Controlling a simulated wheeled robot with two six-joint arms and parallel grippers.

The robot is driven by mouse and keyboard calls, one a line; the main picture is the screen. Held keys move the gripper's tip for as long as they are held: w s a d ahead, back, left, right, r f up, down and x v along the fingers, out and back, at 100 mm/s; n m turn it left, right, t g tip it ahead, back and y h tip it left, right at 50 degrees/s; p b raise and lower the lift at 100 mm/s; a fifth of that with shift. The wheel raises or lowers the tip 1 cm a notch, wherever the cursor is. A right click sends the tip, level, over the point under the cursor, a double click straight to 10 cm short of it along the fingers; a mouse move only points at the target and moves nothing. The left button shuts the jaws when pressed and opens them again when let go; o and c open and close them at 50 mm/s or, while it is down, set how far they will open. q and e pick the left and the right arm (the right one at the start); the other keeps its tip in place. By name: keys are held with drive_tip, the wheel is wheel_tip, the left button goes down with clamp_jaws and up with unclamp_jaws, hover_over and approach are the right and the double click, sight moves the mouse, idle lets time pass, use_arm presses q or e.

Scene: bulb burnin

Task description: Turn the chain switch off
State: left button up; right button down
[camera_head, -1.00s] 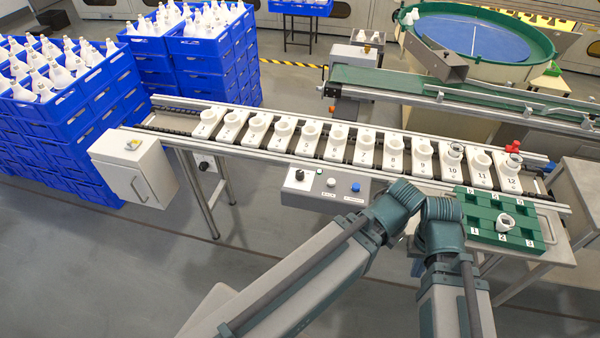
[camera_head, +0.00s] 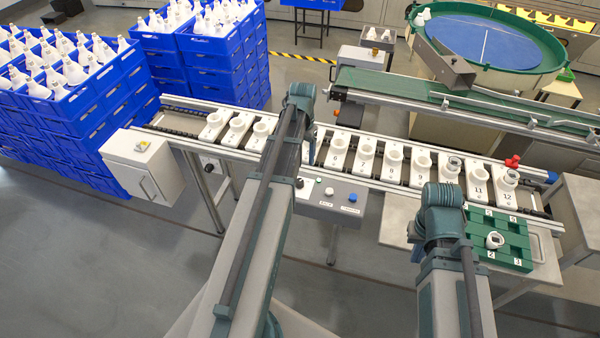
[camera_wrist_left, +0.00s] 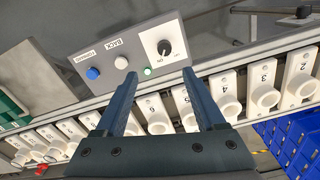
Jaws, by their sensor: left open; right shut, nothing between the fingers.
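The grey control panel (camera_head: 326,201) is fixed to the front of the conveyor. In the left wrist view the panel (camera_wrist_left: 105,50) shows a black rotary switch (camera_wrist_left: 165,47) on a white dial, a bright green lamp (camera_wrist_left: 147,71), a white button and a blue button. The switch's exact setting is too small to read. My left gripper (camera_wrist_left: 160,76) is open and empty, its fingertips near the panel's lamp edge and apart from the switch.
The conveyor carries numbered white sockets (camera_head: 393,158). The green tray (camera_head: 515,262) stands at the right, holding a white part (camera_head: 494,240). A grey box (camera_head: 145,163) is at the conveyor's left end. Blue crates (camera_head: 75,115) of bulbs are stacked at the left.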

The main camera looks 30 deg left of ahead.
sight(300, 181)
use_arm(q)
drive_tip(key=shift+a, duration=0.55)
wheel_tip(300, 181, down, 14)
drive_tip(key=b, duration=1.4)
drive_tip(key=shift+r, duration=0.15)
clamp_jaws()
